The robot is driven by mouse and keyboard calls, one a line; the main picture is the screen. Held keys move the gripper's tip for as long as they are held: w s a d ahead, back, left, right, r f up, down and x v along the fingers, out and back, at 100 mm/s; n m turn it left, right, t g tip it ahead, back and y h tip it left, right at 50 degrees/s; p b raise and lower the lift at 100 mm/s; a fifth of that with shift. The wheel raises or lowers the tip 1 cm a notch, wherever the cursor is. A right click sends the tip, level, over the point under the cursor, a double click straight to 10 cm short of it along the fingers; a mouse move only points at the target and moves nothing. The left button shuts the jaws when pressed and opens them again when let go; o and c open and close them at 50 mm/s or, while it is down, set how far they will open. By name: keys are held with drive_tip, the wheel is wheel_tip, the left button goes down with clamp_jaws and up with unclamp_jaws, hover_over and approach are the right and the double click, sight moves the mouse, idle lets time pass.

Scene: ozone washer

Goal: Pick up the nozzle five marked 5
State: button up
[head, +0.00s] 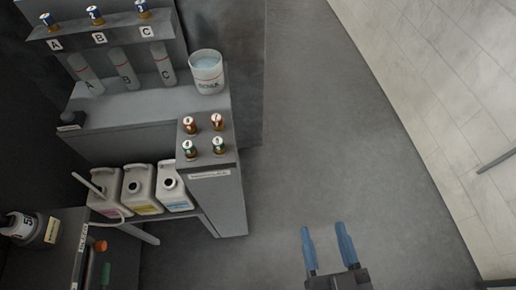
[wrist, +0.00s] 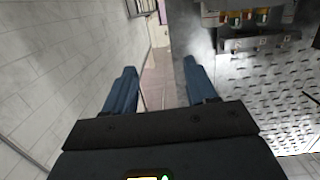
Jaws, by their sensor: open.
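Several brass nozzles with coloured, numbered caps stand upright on a grey stand (head: 190,175) left of centre in the head view. They are a back left nozzle (head: 189,124), a back right nozzle (head: 217,121), a front left nozzle (head: 188,147) and a front right nozzle (head: 218,144). Their numbers are too small to read surely, so I cannot tell which is marked 5. My gripper (head: 323,229) is open and empty, to the right of the stand and nearer the bottom edge, over bare floor. In the wrist view its blue fingers (wrist: 158,70) are apart with nothing between.
A beaker (head: 206,73) stands behind the stand. Tubes marked A, B and C (head: 124,68) and a rack with blue-capped nozzles (head: 95,14) are further back. White jugs (head: 138,188) sit left of the stand. Open floor (head: 330,130) lies right, up to a pale wall (head: 440,100).

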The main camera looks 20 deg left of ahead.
drive_tip(key=w+a+f+n+g+y+b, duration=0.1)
drive_tip(key=w+a+f+n+y+b, duration=0.2)
drive_tip(key=a, duration=0.7)
drive_tip(key=g+y, duration=0.1)
drive_tip(key=y, duration=0.1)
approach(220, 150)
drive_tip(key=x, duration=0.5)
drive_tip(key=shift+w+r, duration=0.15)
drive_tip(key=shift+r, duration=0.15)
drive_tip(key=shift+f+p+x, duration=0.15)
drive_tip(key=shift+f+x, duration=0.05)
drive_tip(key=shift+x, duration=1.2)
drive_tip(key=shift+f+p+x, duration=0.15)
drive_tip(key=shift+x, duration=1.3)
clamp_jaws()
drive_tip(key=shift+r, duration=0.1)
